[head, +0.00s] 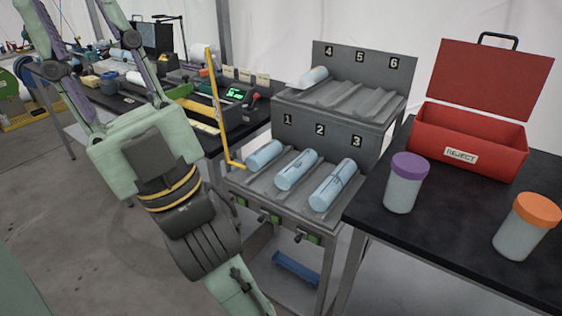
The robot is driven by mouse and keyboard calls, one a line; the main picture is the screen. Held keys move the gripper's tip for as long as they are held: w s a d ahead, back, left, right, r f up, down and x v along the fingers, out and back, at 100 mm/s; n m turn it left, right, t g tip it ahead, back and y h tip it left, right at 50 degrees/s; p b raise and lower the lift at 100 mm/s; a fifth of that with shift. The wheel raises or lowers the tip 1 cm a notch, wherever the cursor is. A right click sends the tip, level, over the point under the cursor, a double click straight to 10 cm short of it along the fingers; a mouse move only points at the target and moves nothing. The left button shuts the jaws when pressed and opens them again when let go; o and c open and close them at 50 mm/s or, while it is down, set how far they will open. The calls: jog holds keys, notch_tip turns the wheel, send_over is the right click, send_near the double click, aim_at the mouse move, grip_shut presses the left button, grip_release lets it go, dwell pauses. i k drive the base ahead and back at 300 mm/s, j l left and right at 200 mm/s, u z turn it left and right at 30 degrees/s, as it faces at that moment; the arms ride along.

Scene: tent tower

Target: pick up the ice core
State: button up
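Three pale blue ice cores lie in the lower rack's grooves: one at number 1 (264,155), one at number 2 (295,170), one at number 3 (332,186). The cores at 2 and 3 carry dark lines. A fourth, pale core (308,77) lies at number 4 on the upper tier of the grey rack (285,104). The task does not say which core. My gripper (75,14) is at upper left, fingers spread and pointing up the picture, with no object visible between them. Its fingertips are cut off by the frame. It is left of the rack, apart from all the cores.
A red REJECT box (468,160) with raised lid stands on the right black table. A purple-lidded jar (404,190) and an orange-lidded jar (520,235) stand in front. A yellow bent bar (215,105) rises left of the rack. Benches with equipment fill the back left.

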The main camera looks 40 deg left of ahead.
aim_at(331, 188)
jog(key=i+l+u, duration=0.15)
jog(key=l, duration=0.2)
jog(key=i+l+u, duration=0.1)
jog(key=l, duration=0.3)
jog(key=i+l+u, duration=0.15)
jog(key=l, duration=0.25)
jog(key=i+l+u, duration=0.1)
jog(key=l, duration=0.25)
jog(key=l+u, duration=0.5)
jog(key=l, duration=0.75)
jog(key=i+j+z, duration=0.15)
jog(key=j, duration=0.9)
jog(key=j+z, duration=0.15)
jog(key=j, duration=0.85)
